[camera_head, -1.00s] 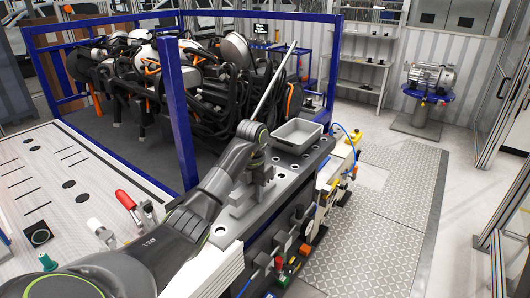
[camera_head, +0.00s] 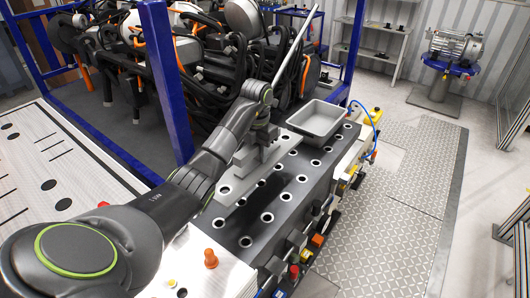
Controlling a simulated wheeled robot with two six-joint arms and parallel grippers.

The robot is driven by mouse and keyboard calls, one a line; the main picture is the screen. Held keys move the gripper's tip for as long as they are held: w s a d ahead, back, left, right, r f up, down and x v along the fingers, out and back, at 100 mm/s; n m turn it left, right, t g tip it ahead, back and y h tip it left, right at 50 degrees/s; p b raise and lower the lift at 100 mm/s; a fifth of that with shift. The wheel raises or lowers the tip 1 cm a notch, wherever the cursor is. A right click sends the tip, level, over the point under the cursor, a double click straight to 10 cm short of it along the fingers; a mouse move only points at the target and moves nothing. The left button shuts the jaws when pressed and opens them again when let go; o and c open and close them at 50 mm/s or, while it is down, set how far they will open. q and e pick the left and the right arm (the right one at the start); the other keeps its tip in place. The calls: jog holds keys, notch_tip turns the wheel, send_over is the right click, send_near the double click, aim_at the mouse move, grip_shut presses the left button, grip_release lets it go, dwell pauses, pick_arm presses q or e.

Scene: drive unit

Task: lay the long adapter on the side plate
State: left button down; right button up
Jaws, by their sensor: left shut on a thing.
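My left gripper (camera_head: 262,132) points down over the bench and is shut on a grey piece, apparently the long adapter (camera_head: 266,152). That piece is largely hidden by the gripper and blends with the grey stepped block (camera_head: 245,160) beside it. I cannot tell whether it touches the block. The block stands on a light grey base on the bench. The dark plate with rows of round holes (camera_head: 290,190) runs along the bench's side and looks like the side plate; its middle is bare. My right gripper is not in view.
A grey tray (camera_head: 318,120) stands at the bench's far end. A long pale rod (camera_head: 298,45) slants up behind my wrist. A blue post (camera_head: 165,80) and dark cabled machinery lie behind. An orange knob (camera_head: 210,258) stands at the near end. The floor plates (camera_head: 410,180) on the right are clear.

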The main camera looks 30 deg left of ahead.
aim_at(258, 164)
pick_arm(q)
notch_tip(258, 164, down, 4)
jog(key=b, duration=0.4)
jog(key=shift+w+f, duration=0.1)
jog(key=shift+f, duration=0.05)
jog(key=shift+a+f, duration=0.1)
jog(key=shift+f, duration=0.2)
jog(key=shift+f+b, duration=0.15)
jog(key=shift+b, duration=0.25)
jog(key=shift+f+b, duration=0.7)
jog(key=shift+f, duration=0.05)
notch_tip(258, 164, down, 2)
jog(key=shift+f+p, duration=0.1)
jog(key=shift+p, duration=0.55)
